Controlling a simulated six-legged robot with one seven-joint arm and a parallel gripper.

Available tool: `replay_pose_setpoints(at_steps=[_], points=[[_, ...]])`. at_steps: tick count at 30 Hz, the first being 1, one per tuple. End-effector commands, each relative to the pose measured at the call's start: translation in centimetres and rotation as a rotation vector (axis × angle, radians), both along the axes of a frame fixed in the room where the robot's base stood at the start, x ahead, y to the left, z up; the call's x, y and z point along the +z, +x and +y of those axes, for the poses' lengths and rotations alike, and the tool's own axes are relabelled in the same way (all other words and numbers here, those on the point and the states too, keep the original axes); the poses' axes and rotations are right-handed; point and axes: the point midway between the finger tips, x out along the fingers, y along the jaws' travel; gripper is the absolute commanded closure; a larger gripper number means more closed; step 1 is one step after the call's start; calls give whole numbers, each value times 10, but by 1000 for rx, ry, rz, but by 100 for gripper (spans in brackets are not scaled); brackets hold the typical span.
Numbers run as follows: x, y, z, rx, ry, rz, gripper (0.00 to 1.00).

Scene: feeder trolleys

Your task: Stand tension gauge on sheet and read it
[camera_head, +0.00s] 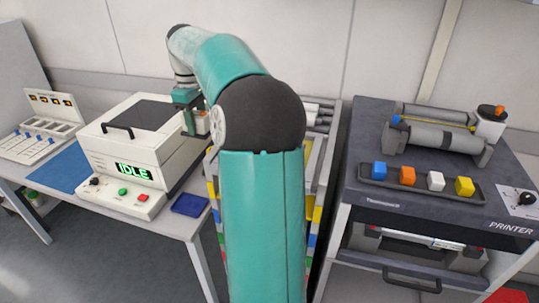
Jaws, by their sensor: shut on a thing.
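My gripper (194,122) hangs beside the right edge of the white machine, partly behind my own teal arm. It is shut on a small pale thing (203,123) with a touch of orange, which is mostly hidden. I cannot tell for sure whether this is the tension gauge. The sheet is not clearly identifiable; my arm covers much of the middle of the view.
The white machine (151,154) shows IDLE, with a blue pad (190,204) in front. A blue mat (61,169) lies left. Right, the dark printer (428,217) carries rollers (440,138) and a tray of coloured cubes (479,200). A colour-striped trolley (313,214) stands between.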

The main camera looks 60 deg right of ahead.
Motion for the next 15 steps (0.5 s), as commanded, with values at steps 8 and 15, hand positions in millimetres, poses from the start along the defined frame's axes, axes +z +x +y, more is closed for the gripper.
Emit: replay_pose_setpoints(at_steps=[8, 15], points=[[42, -55, -30, 12, -10, 8, 100], [26, -90, -52, 8, -8, 9, 100]])
